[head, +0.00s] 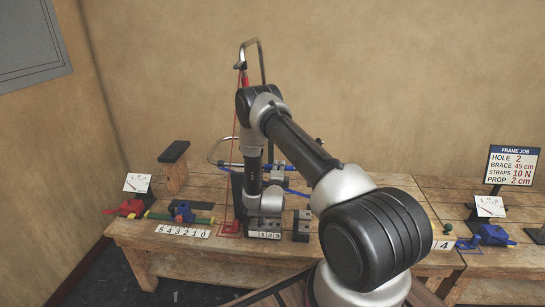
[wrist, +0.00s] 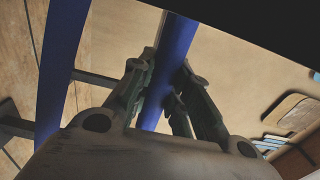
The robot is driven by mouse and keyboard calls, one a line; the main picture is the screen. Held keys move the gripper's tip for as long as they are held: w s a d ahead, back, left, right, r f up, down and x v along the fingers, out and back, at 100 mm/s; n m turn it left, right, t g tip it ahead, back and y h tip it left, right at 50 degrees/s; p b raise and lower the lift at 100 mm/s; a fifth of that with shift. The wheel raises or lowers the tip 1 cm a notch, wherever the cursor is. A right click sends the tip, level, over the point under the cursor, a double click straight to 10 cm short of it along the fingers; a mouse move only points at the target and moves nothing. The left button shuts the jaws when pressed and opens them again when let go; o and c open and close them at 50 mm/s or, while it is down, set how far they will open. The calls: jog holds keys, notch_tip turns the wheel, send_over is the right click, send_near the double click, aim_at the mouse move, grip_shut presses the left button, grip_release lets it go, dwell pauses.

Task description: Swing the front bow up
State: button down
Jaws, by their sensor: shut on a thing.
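A low grey metal bow (head: 211,148) curves out to the left behind my arm in the head view. It seems to be the front bow, and blue pieces show near its ends. In the wrist view my gripper (wrist: 160,88) has its two fingers closed on either side of a blue bar (wrist: 172,62). The bar appears to be part of a bow, though I cannot tell which one. A second blue bar (wrist: 60,60) runs along the left of that view. My arm hides most of the grip in the head view.
A taller metal bow (head: 262,62) stands upright behind, with a red cord (head: 236,140) running down from it. The wooden bench (head: 150,232) carries a red tool (head: 130,207), a blue tool (head: 182,211) and a number strip (head: 183,231). A job sign (head: 514,166) stands at right.

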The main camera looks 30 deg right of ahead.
dwell(0.4)
jog(key=shift+s+d+r+m, duration=0.1)
jog(key=shift+r+m, duration=0.9)
jog(key=shift+r, duration=0.55)
jog(key=shift+d+r, duration=0.1)
jog(key=shift+r, duration=0.3)
jog(key=shift+s+d+r+m, duration=0.1)
jog(key=shift+d+r+m, duration=0.05)
jog(key=shift+r+m, duration=0.4)
jog(key=shift+s+d+r+m, duration=0.1)
jog(key=shift+r+m, duration=0.35)
jog(key=shift+r, duration=0.15)
jog(key=shift+s+d+r+m, duration=0.2)
jog(key=shift+r+m, duration=0.15)
jog(key=shift+r, duration=0.15)
jog(key=shift+s+d+r+m, duration=0.15)
jog(key=shift+r+m, duration=0.15)
jog(key=shift+r, duration=0.15)
jog(key=shift+s+d+r+m, duration=0.1)
jog(key=shift+d+r+m, duration=0.1)
jog(key=shift+r+m, duration=0.25)
jog(key=shift+r, duration=0.1)
